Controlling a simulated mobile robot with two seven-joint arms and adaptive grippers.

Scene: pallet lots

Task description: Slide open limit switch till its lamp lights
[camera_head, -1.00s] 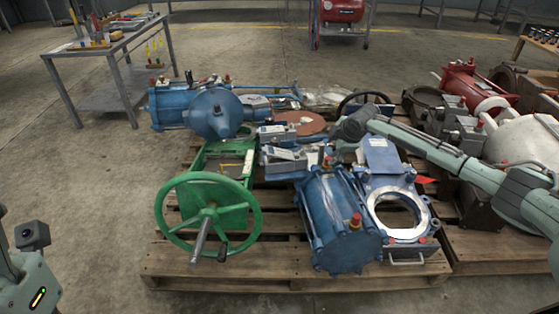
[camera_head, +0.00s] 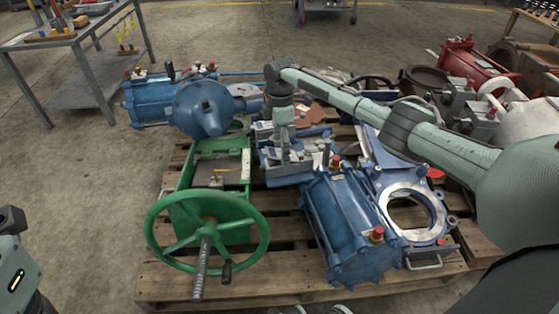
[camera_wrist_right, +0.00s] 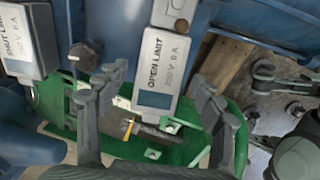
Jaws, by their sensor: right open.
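The open limit switch (camera_wrist_right: 158,62) is a pale grey box labelled "OPEN LIMIT" in the right wrist view. A small dark reddish round part (camera_wrist_right: 181,25) on it shows no glow. My right gripper (camera_wrist_right: 160,82) is open, one finger on each side of the box's lower end; I cannot tell whether either touches it. In the head view my right gripper (camera_head: 288,150) points down over the grey boxes behind the blue cylinder and hides part of them. The shut limit switch (camera_wrist_right: 20,42) is at the left of the wrist view. My left gripper is out of view.
A green handwheel (camera_head: 207,246) stands in front on the pallet (camera_head: 210,290). A blue cylinder (camera_head: 350,225) and a blue flanged valve (camera_head: 415,205) are to its right. A blue actuator (camera_head: 205,105) lies behind.

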